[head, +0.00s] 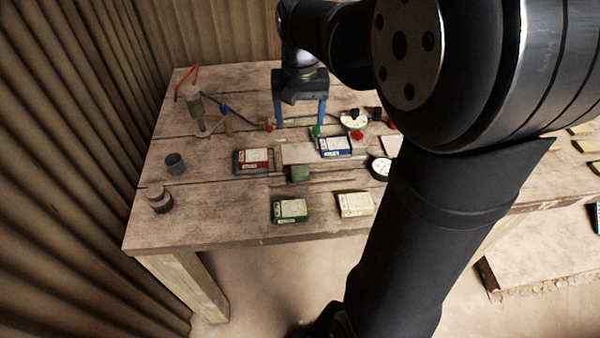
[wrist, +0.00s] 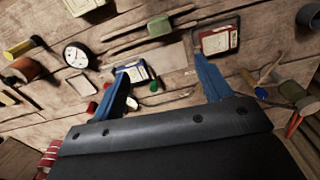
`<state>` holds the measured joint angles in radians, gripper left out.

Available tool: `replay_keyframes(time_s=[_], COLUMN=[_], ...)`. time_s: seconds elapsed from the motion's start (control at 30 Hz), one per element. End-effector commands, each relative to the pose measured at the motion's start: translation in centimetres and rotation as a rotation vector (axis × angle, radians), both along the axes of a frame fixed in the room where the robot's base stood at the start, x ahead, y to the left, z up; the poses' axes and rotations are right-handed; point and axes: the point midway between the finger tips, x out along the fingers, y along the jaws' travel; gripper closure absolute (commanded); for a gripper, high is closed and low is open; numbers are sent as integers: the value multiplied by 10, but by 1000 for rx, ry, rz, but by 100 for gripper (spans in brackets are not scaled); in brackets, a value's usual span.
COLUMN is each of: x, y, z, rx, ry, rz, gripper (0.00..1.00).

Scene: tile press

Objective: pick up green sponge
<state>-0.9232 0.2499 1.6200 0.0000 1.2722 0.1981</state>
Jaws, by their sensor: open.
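The green sponge (head: 299,173) is a small green block lying on the wooden table, in front of a flat grey plate (head: 297,154). In the wrist view the sponge (wrist: 160,25) shows near the top, beyond the fingertips. My gripper (head: 300,125) has two blue fingers spread wide with nothing between them. It is above the table, farther back than the sponge and apart from it. In the wrist view my gripper (wrist: 164,70) spans the grey plate.
A red box (head: 253,160) and a blue box (head: 335,147) flank the plate. A green box (head: 289,210) and a cream box (head: 355,204) lie nearer the front edge. A dial (head: 380,167) is to the right. Bare wood lies left of the sponge.

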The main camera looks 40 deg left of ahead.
Motion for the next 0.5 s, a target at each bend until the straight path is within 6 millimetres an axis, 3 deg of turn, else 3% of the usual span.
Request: replay_keyframes(time_s=[0.17, 0.5], x=[0, -1], y=[-1, -2], z=[-14, -85], rx=[-1, -4], ry=[2, 3], rz=[49, 47], gripper=[29, 29])
